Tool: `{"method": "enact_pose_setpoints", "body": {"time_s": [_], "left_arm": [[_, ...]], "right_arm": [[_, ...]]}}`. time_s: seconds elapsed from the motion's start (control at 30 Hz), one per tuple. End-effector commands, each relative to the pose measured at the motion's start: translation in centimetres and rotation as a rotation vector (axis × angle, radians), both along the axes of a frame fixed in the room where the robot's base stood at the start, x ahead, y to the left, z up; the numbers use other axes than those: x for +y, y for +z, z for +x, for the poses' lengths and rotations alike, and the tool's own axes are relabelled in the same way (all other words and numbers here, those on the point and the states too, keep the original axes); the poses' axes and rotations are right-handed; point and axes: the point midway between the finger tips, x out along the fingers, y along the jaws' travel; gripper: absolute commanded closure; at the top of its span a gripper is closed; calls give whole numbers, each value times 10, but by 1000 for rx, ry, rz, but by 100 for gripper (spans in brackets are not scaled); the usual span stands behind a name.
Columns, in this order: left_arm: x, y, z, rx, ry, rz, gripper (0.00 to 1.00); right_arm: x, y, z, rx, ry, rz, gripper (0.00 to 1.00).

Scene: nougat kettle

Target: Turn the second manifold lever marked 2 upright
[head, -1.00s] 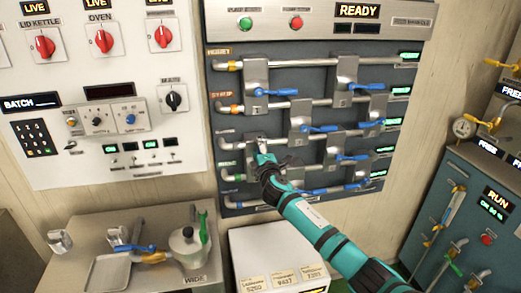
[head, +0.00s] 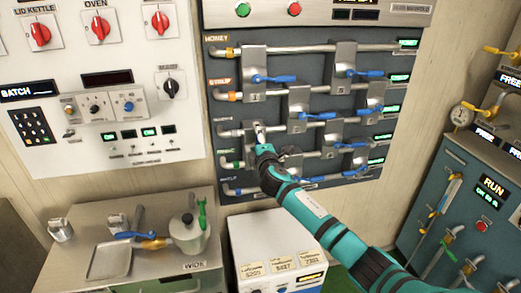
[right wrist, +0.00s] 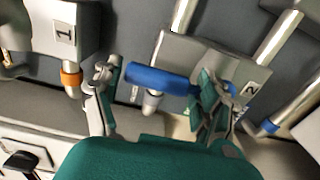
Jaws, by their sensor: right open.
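The valve block marked 2 (right wrist: 205,62) has a blue lever (right wrist: 160,80) that lies crosswise in the right wrist view. My right gripper (right wrist: 166,82) is open. One finger is just off the lever's left end and the other overlaps its right part; contact cannot be told. In the head view my right gripper (head: 262,138) is at the lower left of the manifold panel, over a metal valve block, and hides the lever there. My left gripper is not in view.
The block marked 1 (right wrist: 62,35) is beside it in the right wrist view. Other blue levers (head: 273,79) stick out sideways across the manifold, close to my gripper. A bench with a tray (head: 110,262) and pot (head: 188,230) stands lower left.

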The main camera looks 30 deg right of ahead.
Motion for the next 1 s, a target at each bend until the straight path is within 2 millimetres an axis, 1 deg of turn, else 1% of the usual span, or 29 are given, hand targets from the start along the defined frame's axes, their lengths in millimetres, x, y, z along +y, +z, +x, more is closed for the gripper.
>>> {"method": "enact_pose_setpoints", "body": {"time_s": [0.17, 0.4, 0.5, 0.6, 0.77, 1.0], "left_arm": [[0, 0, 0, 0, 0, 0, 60], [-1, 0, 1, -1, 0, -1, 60], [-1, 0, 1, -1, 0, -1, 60], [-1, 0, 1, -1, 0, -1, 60], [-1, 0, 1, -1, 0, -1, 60], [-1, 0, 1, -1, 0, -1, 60]], "right_arm": [[7, -1, -27, 1, 3, 0, 25], [19, -1, -72, 3, 4, 1, 25], [24, -2, -88, 3, 4, 1, 25], [27, -2, -100, 4, 3, 2, 25], [29, -1, -109, 3, 3, 2, 25], [29, -1, -110, 3, 2, 2, 25]]}}
